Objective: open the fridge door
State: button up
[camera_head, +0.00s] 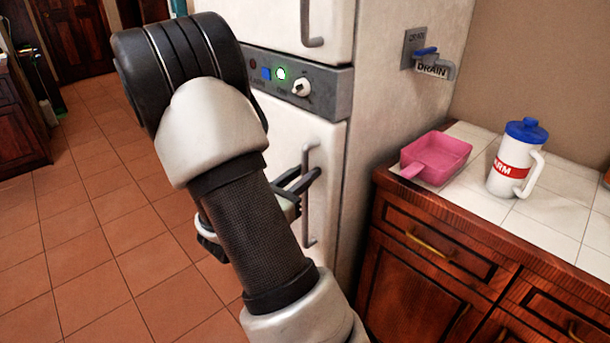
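The white fridge (393,137) stands in the middle, with an upper door (270,22) and a lower door (287,130). Both doors look closed. The lower door has a vertical grey handle (307,222) near its right edge. My gripper (309,178) is at the upper part of this handle, its dark fingers reaching to it from the left. My arm hides the gripper's body and much of the lower door. I cannot tell whether the fingers are closed around the handle or only beside it.
A control panel (325,91) runs between the doors. At right, a wooden cabinet (412,262) with a tiled top holds a pink scoop (447,155) and a white jug (507,170) with blue lid. The tiled floor (95,225) at left is clear.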

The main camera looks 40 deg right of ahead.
jog(key=shift+d, duration=0.15)
grip_shut()
